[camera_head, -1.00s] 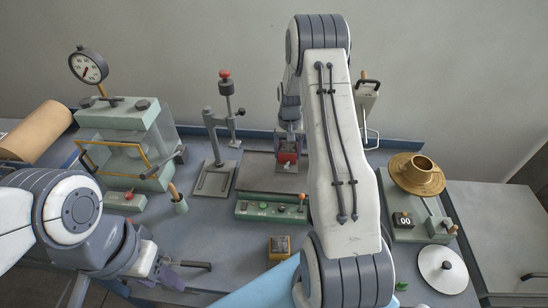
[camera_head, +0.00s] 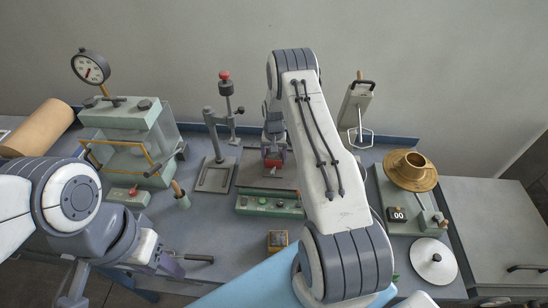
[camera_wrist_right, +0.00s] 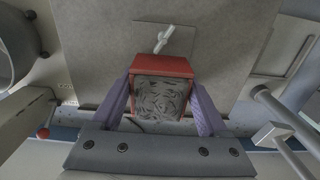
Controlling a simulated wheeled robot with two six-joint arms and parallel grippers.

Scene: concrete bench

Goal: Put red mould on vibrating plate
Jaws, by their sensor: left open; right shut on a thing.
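The red mould (camera_head: 274,160) is an open box filled with rough grey mix. It also shows in the right wrist view (camera_wrist_right: 162,67). My right gripper (camera_head: 272,154) is shut on it, with its purple fingers (camera_wrist_right: 162,88) on two opposite sides. The mould is over the grey vibrating plate (camera_head: 250,172), whose bare surface also fills much of the right wrist view (camera_wrist_right: 215,55). I cannot tell whether the mould touches the plate. A pale clamp handle (camera_wrist_right: 164,39) shows just beyond the mould. My left gripper (camera_head: 172,268) is open and empty at the front left.
A green control box (camera_head: 268,205) lies in front of the plate. A stand with a red knob (camera_head: 226,110) is to its left, and a press with a dial gauge (camera_head: 91,67) farther left. A brass bowl (camera_head: 410,171) stands at right. A small yellowish block (camera_head: 278,240) is in front.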

